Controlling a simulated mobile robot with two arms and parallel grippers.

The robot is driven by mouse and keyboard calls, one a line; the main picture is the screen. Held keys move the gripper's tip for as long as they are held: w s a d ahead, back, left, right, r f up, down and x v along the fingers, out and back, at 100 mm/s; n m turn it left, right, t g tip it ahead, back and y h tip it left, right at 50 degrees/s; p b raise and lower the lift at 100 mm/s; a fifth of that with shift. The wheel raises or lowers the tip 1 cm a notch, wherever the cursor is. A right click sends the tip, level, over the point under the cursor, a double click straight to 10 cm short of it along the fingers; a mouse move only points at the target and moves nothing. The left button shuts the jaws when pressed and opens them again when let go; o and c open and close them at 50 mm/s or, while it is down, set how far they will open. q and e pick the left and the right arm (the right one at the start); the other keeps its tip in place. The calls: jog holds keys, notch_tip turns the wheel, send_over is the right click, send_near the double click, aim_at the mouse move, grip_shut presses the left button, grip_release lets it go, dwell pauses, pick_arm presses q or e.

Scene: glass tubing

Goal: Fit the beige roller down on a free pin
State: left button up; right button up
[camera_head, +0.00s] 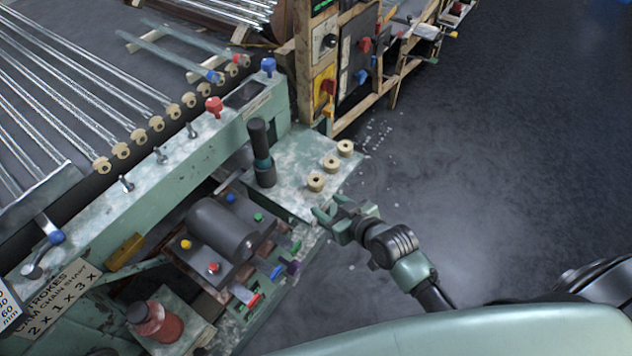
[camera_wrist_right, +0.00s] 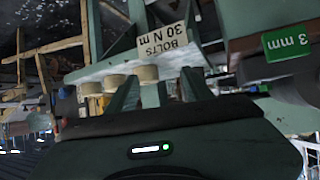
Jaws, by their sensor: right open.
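Three beige rollers stand in a row on the worn green ledge (camera_head: 290,190): a near roller (camera_head: 316,182), a middle roller (camera_head: 331,163) and a far roller (camera_head: 345,147). My right gripper (camera_head: 322,213) is open and empty at the ledge's front corner, just short of the near roller. In the right wrist view its two fingers (camera_wrist_right: 160,95) point toward the ledge, and the near roller (camera_wrist_right: 147,73) shows by the left finger. Slim metal pins (camera_head: 160,155) stand on the green beam; I cannot tell which pin is free. My left gripper is out of view.
A dark upright cylinder (camera_head: 262,152) stands on the ledge left of the rollers. More beige rollers (camera_head: 138,136) line the beam beside the glass tubes (camera_head: 80,75). Red (camera_head: 214,106) and blue (camera_head: 268,66) knobs stick up.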

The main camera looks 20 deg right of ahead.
aim_at(319, 182)
jog(key=shift+t, duration=0.9)
jog(key=w+f, duration=0.1)
jog(key=w, duration=0.6)
jog(key=w+f, duration=0.1)
jog(key=w, duration=0.2)
jog(key=shift+w+a+f, duration=0.1)
jog(key=shift+w+f, duration=0.2)
jog(key=shift+f, duration=0.05)
jog(key=c, duration=1.1)
jog(key=shift+r, duration=0.1)
